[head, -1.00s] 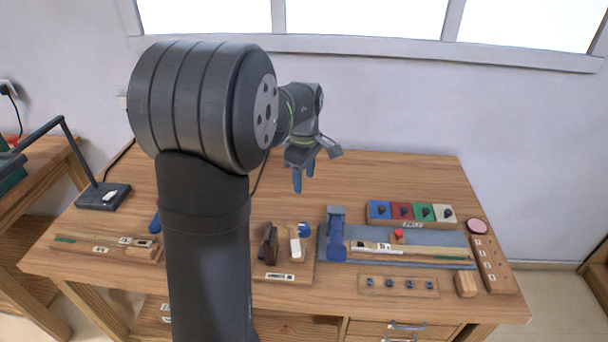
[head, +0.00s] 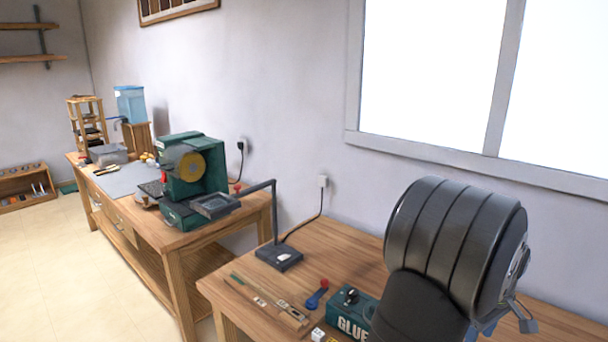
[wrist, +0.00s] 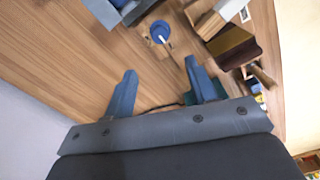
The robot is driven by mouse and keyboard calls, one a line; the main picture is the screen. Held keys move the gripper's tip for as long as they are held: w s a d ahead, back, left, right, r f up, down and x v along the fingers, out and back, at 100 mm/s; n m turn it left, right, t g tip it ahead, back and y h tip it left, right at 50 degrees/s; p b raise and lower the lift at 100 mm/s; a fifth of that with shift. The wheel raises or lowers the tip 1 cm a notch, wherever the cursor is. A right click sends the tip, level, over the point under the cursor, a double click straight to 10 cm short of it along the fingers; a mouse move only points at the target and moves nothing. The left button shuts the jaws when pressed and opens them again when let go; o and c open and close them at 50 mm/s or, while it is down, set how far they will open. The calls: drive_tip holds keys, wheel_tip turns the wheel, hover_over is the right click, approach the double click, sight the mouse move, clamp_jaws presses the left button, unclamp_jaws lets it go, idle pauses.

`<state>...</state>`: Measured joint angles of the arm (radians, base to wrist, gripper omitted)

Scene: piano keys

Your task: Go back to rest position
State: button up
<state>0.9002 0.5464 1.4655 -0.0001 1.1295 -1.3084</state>
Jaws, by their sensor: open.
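My gripper (wrist: 162,80) shows in the wrist view with its two blue fingers spread apart. Nothing is between them, and the wooden table top (wrist: 75,50) lies below. Past the fingertips, a round blue item (wrist: 160,32) with a pale stick stands on the table, apart from the fingers. In the head view my dark upper arm fills the lower right. Only small bits of the wrist and gripper show at its right edge, so the fingers there are mostly hidden.
In the head view, a green glue box (head: 347,312), a blue-and-red tool (head: 317,294) and a black lamp base (head: 279,257) stand on the near table. A green machine (head: 190,170) stands on the left bench. In the wrist view, brown blocks (wrist: 232,45) lie at upper right.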

wheel_tip(320, 180, down, 13)
drive_tip(key=shift+r, duration=0.1)
idle(0.5)
